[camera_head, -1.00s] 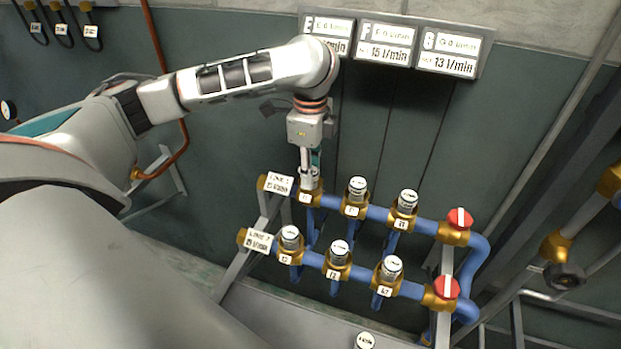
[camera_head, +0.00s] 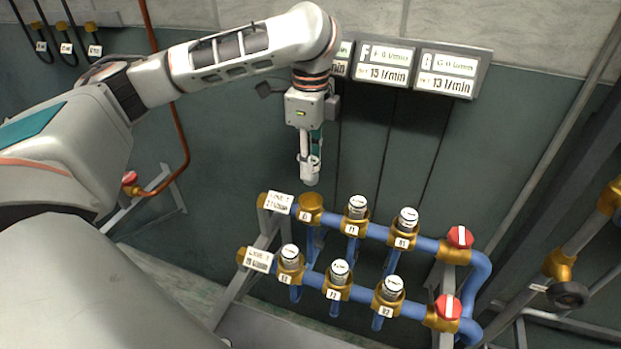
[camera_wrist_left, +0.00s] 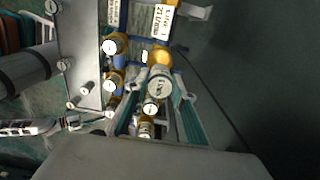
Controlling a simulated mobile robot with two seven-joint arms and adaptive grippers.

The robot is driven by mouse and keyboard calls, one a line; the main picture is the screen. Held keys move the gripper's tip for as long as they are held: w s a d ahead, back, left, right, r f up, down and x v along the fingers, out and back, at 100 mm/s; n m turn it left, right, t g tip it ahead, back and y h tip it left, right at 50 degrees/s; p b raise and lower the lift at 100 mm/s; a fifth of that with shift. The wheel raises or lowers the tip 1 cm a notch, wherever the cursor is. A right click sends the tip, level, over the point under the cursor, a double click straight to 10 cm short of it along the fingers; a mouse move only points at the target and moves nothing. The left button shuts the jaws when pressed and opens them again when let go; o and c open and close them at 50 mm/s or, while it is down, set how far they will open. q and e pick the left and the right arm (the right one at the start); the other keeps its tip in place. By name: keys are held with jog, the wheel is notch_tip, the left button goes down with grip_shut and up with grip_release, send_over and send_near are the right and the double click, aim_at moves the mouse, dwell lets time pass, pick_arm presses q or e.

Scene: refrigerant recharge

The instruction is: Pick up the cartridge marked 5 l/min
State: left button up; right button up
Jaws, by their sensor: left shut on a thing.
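My left gripper (camera_head: 309,178) is shut on a silver-white cartridge (camera_head: 310,170) and holds it upright above the upper blue pipe. The cartridge's round, marked top (camera_wrist_left: 159,86) shows between the teal fingers in the left wrist view; I cannot read its marking surely. Below it, the leftmost brass socket (camera_head: 311,208) of the upper pipe is empty. Two cartridges stand in that pipe's other sockets, the middle one (camera_head: 357,207) and the right one (camera_head: 408,217). The lower pipe holds three cartridges (camera_head: 290,255). My right gripper is outside the head view; what may be it in the wrist view is unclear.
Two red-handled valves (camera_head: 459,237) sit at the pipes' right ends. White line tags (camera_head: 279,203) stand at the left ends. A sign board (camera_head: 484,75) hangs on the wall behind. In the wrist view, a grey surface (camera_wrist_left: 87,60) bears several small cartridges.

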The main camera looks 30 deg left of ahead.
pick_arm(q)
notch_tip(320, 180, up, 20)
dwell(0.5)
